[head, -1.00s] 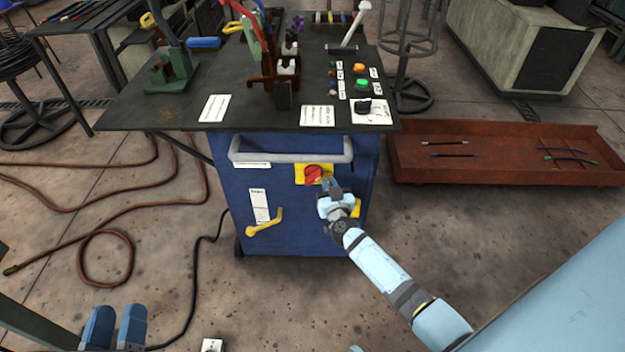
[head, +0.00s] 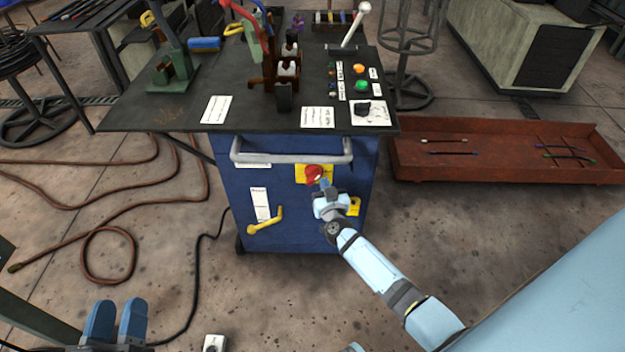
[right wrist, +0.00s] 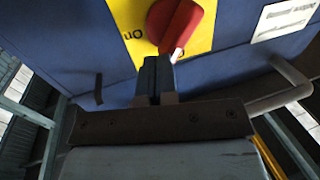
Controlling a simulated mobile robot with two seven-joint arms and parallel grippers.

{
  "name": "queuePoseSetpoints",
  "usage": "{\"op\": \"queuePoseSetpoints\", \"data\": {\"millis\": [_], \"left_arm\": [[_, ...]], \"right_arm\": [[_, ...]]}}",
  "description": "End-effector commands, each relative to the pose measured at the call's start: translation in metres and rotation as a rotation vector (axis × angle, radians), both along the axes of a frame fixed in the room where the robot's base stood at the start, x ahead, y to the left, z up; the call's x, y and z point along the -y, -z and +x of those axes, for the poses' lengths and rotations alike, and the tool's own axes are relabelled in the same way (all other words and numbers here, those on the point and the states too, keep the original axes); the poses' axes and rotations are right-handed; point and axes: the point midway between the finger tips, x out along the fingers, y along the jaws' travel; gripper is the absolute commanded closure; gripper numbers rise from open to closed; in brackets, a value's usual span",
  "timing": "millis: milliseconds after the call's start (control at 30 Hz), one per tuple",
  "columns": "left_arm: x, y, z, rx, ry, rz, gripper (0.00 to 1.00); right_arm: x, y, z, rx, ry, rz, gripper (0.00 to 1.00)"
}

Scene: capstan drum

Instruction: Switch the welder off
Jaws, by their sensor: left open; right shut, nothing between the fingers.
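The welder is a blue cabinet (head: 290,215) under a dark bench top. On its front is a red rotary switch (head: 313,174) on a yellow plate (head: 299,173). In the right wrist view the red switch (right wrist: 178,24) has its handle slanting, with the word "On" on the plate to its left. My right gripper (head: 322,184) is shut and empty, its fingertips just below the switch. In the right wrist view its fingers (right wrist: 156,76) are beside the handle's lower end; I cannot tell whether they touch. My left gripper (head: 117,322) is open and empty at the lower left, away from the welder.
A grey bar handle (head: 290,157) runs across the cabinet above the switch. A yellow crank (head: 266,222) sticks out at lower left. The bench top (head: 160,118) overhangs the cabinet. Hoses (head: 105,232) lie on the left floor. A rusty tray (head: 490,172) stands at right.

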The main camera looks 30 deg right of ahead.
Motion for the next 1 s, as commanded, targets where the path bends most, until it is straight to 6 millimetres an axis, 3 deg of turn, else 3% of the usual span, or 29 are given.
{"op": "queuePoseSetpoints", "data": {"millis": [233, 1000], "left_arm": [[0.000, -0.013, 0.000, 0.000, 0.000, 0.000, 0.57], [0.000, -0.023, 0.000, 0.000, 0.000, 0.000, 0.57]], "right_arm": [[0.001, -0.009, 0.002, -0.001, 0.000, 0.000, 1.00], [-0.002, -0.013, 0.005, -0.002, -0.001, 0.002, 1.00]]}}
